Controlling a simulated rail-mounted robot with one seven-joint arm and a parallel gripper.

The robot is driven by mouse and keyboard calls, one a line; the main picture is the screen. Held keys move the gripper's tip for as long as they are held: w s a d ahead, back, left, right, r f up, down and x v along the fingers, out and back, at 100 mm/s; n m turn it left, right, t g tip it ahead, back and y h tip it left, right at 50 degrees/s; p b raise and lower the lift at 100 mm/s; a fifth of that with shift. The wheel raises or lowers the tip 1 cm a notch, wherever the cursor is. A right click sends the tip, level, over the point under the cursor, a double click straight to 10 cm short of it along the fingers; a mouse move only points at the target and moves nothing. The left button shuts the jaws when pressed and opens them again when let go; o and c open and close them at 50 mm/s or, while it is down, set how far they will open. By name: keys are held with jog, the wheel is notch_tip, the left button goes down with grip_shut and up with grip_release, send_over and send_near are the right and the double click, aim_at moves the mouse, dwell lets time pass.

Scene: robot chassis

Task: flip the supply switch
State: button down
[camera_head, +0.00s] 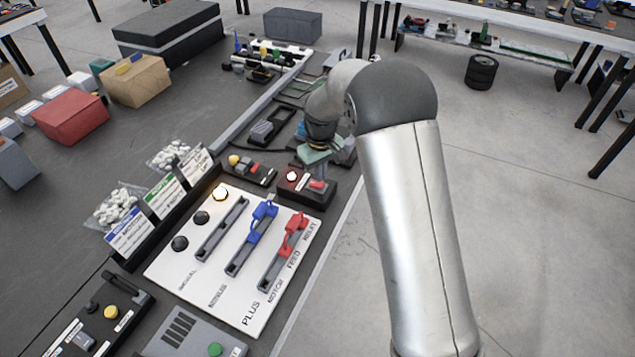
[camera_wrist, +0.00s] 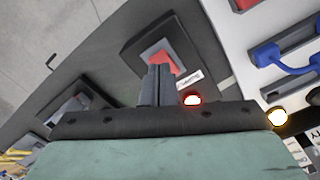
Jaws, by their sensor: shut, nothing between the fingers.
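A dark switch box with a red switch (camera_head: 318,185) and a lit red lamp (camera_head: 292,176) stands just beyond the white panel. I take it to be the supply switch, but its label is too small to read. In the wrist view the red switch (camera_wrist: 166,62) sits in a grey plate, with the glowing lamp (camera_wrist: 193,100) and a white label beside it. My gripper (camera_head: 318,174) is shut and empty, pointing down over this box. In the wrist view its fingertips (camera_wrist: 158,68) overlap the red switch and partly hide it. I cannot tell whether they touch it.
The white panel (camera_head: 165,262) nearby carries blue (camera_head: 262,212) and red (camera_head: 293,228) lever handles, black knobs and a lit yellow lamp (camera_head: 220,193). Another small box (camera_head: 250,170) with yellow and red buttons stands left of the switch box.

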aim_at(322, 184)
jog(key=shift+f+b, duration=0.6)
jog(key=shift+f, duration=0.3)
dwell(0.8)
jog(key=shift+r+p, duration=1.95)
jog(key=shift+r, duration=1.55)
jog(key=s+d+r+m, duration=0.4)
jog(key=s+d+r, duration=0.7)
jog(key=s, duration=0.4)
jog(key=s+d+m, duration=0.1)
jog(key=s+d, duration=0.2)
jog(key=s, duration=0.6)
jog(key=s+d+m, duration=0.2)
jog(key=s, duration=0.7)
jog(key=shift+d+m+t, duration=0.3)
jog(key=shift+d, duration=0.1)
